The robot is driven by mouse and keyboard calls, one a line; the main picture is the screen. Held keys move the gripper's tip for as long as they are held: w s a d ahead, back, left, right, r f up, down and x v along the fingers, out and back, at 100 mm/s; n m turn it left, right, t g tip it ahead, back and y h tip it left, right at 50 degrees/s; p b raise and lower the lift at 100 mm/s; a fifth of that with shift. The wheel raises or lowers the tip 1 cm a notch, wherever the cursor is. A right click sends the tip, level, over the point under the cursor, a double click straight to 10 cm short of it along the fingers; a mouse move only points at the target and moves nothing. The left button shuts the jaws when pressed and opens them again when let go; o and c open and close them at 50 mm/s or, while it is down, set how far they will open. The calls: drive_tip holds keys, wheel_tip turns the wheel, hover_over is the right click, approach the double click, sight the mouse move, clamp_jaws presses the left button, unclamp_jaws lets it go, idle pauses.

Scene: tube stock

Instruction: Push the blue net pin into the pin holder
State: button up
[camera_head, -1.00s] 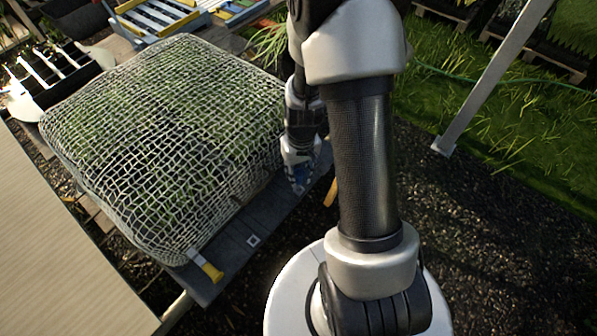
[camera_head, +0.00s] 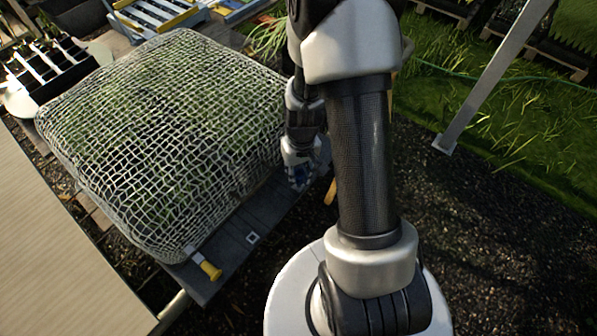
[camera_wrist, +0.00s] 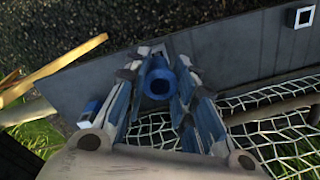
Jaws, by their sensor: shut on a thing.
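The blue net pin (camera_wrist: 161,73) stands between the fingers of my gripper (camera_wrist: 157,62) in the wrist view, its round hollow end facing the camera. My gripper is shut on it, over the dark edge board (camera_wrist: 225,55). In the head view my gripper (camera_head: 300,178) is at the board's far right end, partly behind my arm. A white-rimmed square fitting (camera_wrist: 302,18) lies on the board, apart from the gripper; it also shows in the head view (camera_head: 253,238). The pin's lower end is hidden, so I cannot tell whether it is in a holder.
A white net (camera_head: 165,130) covers a bed of green plants beside the board. A yellow pin (camera_head: 209,269) sits at the near corner. Dark gravel lies at right.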

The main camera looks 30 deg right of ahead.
drive_tip(key=shift+f, duration=0.8)
drive_tip(key=o, duration=1)
drive_tip(key=shift+o, duration=0.4)
drive_tip(key=o, duration=1)
drive_tip(key=shift+d, duration=0.1)
drive_tip(key=shift+c, duration=0.2)
drive_tip(key=shift+r, duration=0.1)
drive_tip(key=shift+w+r+p, duration=0.15)
drive_tip(key=shift+r+p, duration=0.7)
drive_tip(key=shift+r, duration=0.4)
